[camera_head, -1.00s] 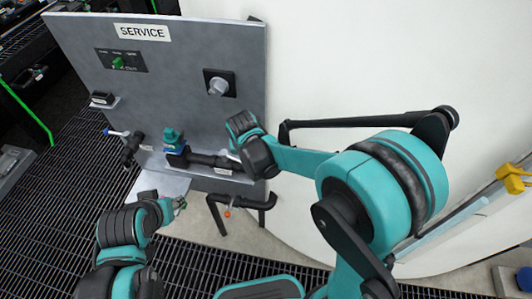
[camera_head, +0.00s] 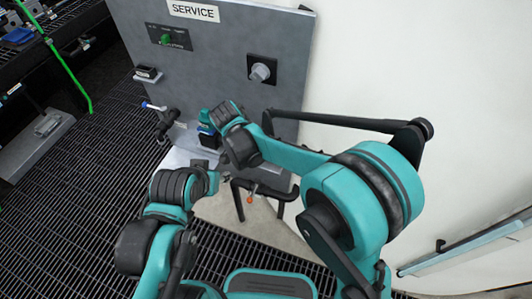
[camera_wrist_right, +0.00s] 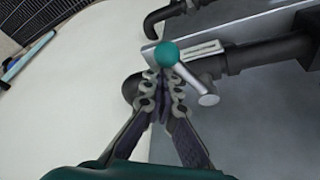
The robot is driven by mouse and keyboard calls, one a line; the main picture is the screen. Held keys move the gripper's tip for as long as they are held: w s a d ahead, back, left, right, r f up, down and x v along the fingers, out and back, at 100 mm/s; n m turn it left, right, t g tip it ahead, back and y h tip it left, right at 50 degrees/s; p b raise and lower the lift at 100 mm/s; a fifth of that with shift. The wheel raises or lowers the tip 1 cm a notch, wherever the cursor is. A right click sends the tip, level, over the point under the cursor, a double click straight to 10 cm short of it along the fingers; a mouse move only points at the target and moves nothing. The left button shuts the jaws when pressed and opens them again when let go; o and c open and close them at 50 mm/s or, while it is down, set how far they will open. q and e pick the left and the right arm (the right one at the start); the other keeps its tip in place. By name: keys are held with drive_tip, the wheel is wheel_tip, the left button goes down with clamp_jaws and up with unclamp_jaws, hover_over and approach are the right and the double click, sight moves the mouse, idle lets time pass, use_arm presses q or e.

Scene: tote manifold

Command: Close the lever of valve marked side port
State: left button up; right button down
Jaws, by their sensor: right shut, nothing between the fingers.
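In the right wrist view a silver lever (camera_wrist_right: 190,80) with a teal ball knob (camera_wrist_right: 167,54) sits across a black pipe valve (camera_wrist_right: 232,62). A pale label plate (camera_wrist_right: 198,49) beside it is too small to read, so I cannot tell if it says side port. My right gripper (camera_wrist_right: 165,86) is shut and empty, its fingertips just below the knob and beside the lever; contact is unclear. In the head view my right wrist hides these fingertips and the valve. My left gripper (camera_head: 214,178) is low before the panel, its fingers too small to read.
The grey SERVICE panel (camera_head: 225,65) carries a grey round knob (camera_head: 260,72) and a green switch (camera_head: 167,40).

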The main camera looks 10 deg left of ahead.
drive_tip(key=shift+s+a, duration=0.2)
drive_tip(key=shift+a, duration=1.3)
use_arm(q)
drive_tip(key=shift+r, duration=0.1)
use_arm(e)
drive_tip(key=shift+w+d+r, duration=0.1)
drive_tip(key=shift+w+d, duration=0.1)
drive_tip(key=shift+d, duration=0.15)
use_arm(q)
drive_tip(key=p+v, duration=0.3)
drive_tip(key=shift+w+r, duration=0.25)
drive_tip(key=shift+r, duration=0.05)
use_arm(e)
wheel_tip(320, 180, up, 10)
drive_tip(key=shift+s, duration=0.1)
